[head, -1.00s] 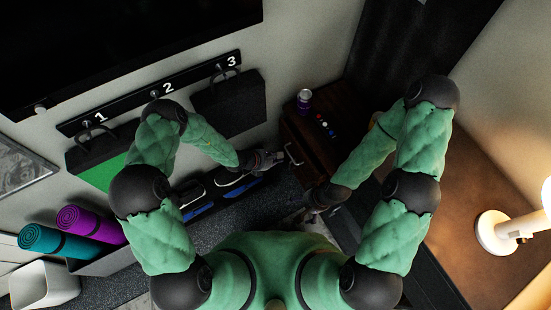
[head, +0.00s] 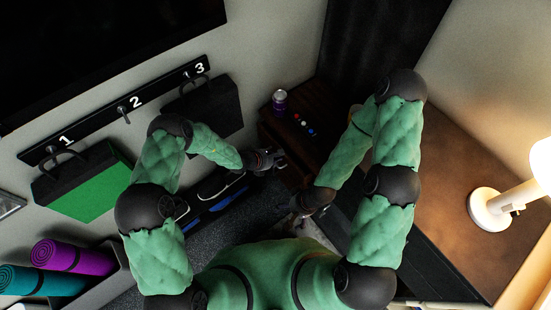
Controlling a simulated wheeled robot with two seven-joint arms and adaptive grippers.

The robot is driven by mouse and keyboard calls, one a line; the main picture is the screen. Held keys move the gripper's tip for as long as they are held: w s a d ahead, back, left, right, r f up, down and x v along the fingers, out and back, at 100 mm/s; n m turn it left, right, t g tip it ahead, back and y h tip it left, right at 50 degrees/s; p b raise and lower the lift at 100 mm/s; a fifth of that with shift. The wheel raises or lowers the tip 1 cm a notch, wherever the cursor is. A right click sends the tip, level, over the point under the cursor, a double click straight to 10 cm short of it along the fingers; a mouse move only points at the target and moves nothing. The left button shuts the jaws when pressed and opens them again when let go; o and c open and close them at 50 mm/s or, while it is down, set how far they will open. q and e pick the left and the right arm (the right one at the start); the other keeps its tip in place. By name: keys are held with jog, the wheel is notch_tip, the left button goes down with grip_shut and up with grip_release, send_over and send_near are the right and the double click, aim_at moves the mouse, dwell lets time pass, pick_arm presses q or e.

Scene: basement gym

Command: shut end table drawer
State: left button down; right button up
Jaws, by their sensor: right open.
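The dark wooden end table (head: 318,107) stands right of centre in the head view, against the wall. Its drawer front, on the side facing me, is dark and mostly hidden by my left gripper and shadow. I cannot tell how far the drawer is out. My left gripper (head: 279,159) is at the end table's front, close to the drawer; contact is unclear, and so is the spread of its fingers. My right gripper (head: 293,208) is open, lower and nearer my body, apart from the end table's top.
A brown table with a white lamp (head: 490,207) is at right. Shoes (head: 215,185) lie left of my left gripper. Rolled mats (head: 72,257) are at lower left.

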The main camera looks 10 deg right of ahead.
pick_arm(q)
jog(key=shift+w+d, duration=0.1)
jog(key=w+d, duration=0.1)
jog(key=w+d+b, duration=0.1)
jog(key=d, duration=0.1)
jog(key=shift+d+f, duration=0.1)
jog(key=shift+d, duration=0.1)
jog(key=shift+w+d, duration=0.15)
jog(key=shift+d, duration=0.15)
jog(key=shift+r, duration=0.2)
